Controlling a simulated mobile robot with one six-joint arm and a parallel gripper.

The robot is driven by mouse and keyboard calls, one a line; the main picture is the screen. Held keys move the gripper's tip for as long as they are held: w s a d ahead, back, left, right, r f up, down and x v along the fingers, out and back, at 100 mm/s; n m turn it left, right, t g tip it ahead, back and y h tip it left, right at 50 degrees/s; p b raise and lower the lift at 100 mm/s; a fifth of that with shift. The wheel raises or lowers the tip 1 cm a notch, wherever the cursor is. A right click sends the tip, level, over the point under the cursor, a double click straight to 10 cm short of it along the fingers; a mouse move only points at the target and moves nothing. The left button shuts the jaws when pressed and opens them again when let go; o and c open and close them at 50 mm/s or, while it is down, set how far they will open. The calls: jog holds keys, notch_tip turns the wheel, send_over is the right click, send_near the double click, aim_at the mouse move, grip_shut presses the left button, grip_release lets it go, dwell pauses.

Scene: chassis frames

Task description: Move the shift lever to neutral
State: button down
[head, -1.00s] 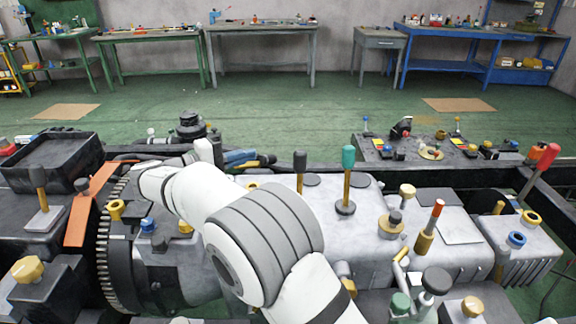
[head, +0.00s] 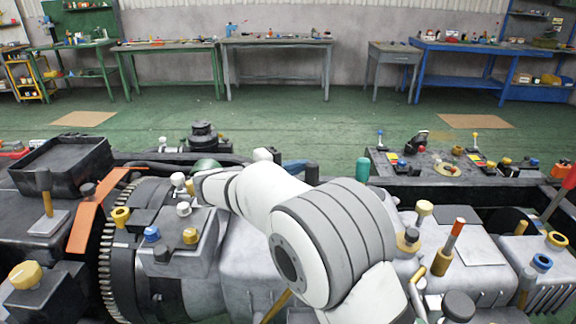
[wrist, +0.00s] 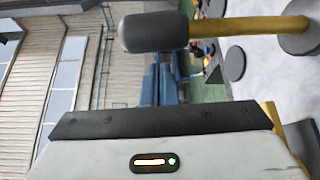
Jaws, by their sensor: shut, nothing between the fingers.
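A lever with a black knob (head: 312,173) rises behind my arm in the head view; its rod and base are hidden there. In the wrist view a black knob (wrist: 153,32) on a yellow rod crosses the top, and the rod ends at a grey round base. Beside it in the head view is a lever with a green knob (head: 362,169), its lower part also behind my arm. Which of these is the shift lever is not marked. My gripper's pale body and dark edge (wrist: 150,120) fill the bottom of the wrist view, apart from the black knob. It is shut and empty.
A toothed ring (head: 106,262) and an orange bracket (head: 92,212) are at the left. A lever with an orange-red top (head: 458,227) and a beige-knobbed post (head: 424,208) stand close on the right. The green floor behind is open.

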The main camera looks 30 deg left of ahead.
jog(key=shift+s+d+r, duration=0.1)
jog(key=shift+s+d, duration=0.45)
jog(key=shift+s, duration=0.1)
